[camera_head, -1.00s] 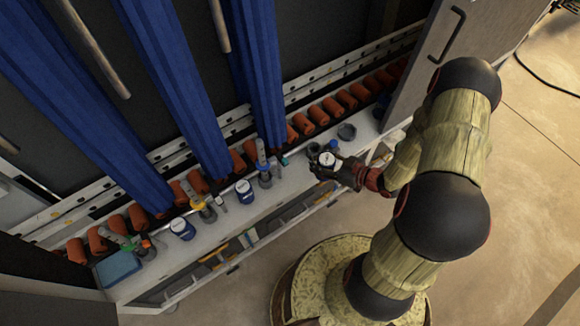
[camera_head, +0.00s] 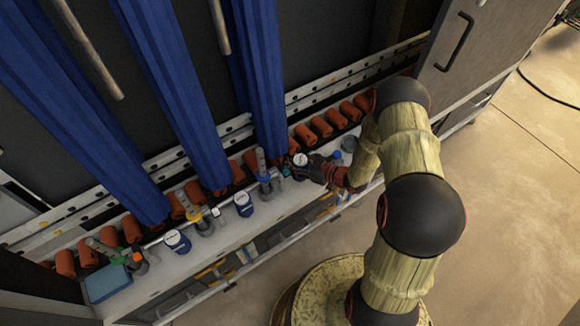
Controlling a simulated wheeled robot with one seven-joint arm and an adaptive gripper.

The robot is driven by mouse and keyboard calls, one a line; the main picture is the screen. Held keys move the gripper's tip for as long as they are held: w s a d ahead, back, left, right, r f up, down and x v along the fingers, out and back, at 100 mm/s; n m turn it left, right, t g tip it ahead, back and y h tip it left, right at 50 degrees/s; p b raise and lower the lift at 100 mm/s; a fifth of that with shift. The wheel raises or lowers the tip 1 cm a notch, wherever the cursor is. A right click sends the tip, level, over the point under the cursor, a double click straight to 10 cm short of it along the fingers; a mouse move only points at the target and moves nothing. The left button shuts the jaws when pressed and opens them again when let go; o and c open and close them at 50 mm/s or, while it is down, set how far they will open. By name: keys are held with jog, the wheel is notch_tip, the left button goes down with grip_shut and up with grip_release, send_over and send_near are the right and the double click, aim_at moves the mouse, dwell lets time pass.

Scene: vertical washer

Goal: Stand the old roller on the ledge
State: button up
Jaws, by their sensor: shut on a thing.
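A ledge (camera_head: 215,240), long and pale, runs diagonally below the blue hanging strips. My gripper (camera_head: 303,168) is over its right part, shut on a short cylinder (camera_head: 300,159) with a white round top. I take this cylinder for the old roller; the frame is too small to be sure. The fingers hide its lower side, so I cannot tell whether it touches the ledge. It looks roughly upright. Two similar blue cylinders with white tops stand on the ledge to the left, one in the middle (camera_head: 243,205) and one farther left (camera_head: 177,241).
Several orange-red rollers (camera_head: 321,127) line the back of the ledge. Upright tools on bases (camera_head: 264,178) stand left of my gripper. A grey cup (camera_head: 349,143) and a small blue thing (camera_head: 337,157) are to its right. A blue box (camera_head: 108,283) is at the far left end.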

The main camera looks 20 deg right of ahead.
jog(key=shift+w+a+f+b, duration=0.15)
jog(key=shift+f+b, duration=0.3)
jog(key=shift+f, duration=0.45)
jog(key=shift+w+d+f+b, duration=0.1)
jog(key=shift+f+b, duration=0.35)
jog(key=shift+f, duration=0.45)
jog(key=shift+a+f, duration=0.1)
jog(key=shift+f, duration=0.1)
jog(key=o, duration=1.5)
jog(key=shift+r, duration=0.1)
